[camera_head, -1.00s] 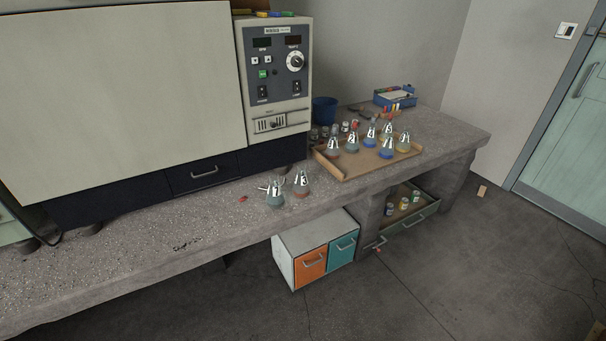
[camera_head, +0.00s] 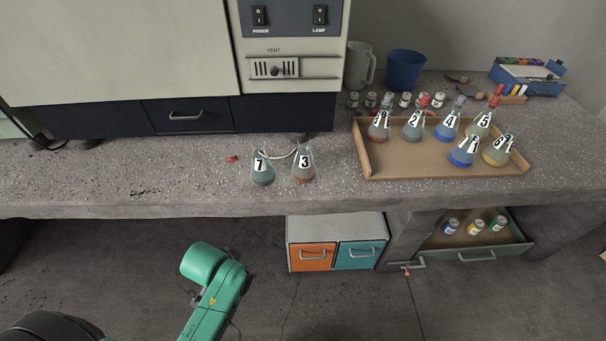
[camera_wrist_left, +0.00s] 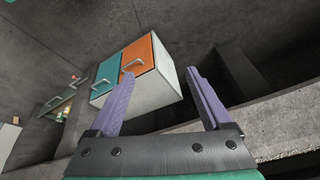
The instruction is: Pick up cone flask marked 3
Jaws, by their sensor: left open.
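The cone flask marked 3 (camera_head: 303,166) stands upright on the bench top, with reddish-brown contents low in it. Another flask marked 7 (camera_head: 262,170) stands close to its left, with dark greenish contents. My left gripper (camera_wrist_left: 158,76) is open and empty in the left wrist view, its purple fingers apart in front of the drawer cabinet below the bench. In the head view only my green left arm shows, low in front of the bench; its fingers are hidden. No flask shows in the wrist view. My right gripper is not in view.
A wooden tray (camera_head: 405,172) to the right holds several numbered flasks. A large oven-like machine (camera_head: 130,50) stands behind. A white cabinet (camera_head: 337,226) with orange and teal drawers sits under the bench. The bench left of the flasks is mostly clear.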

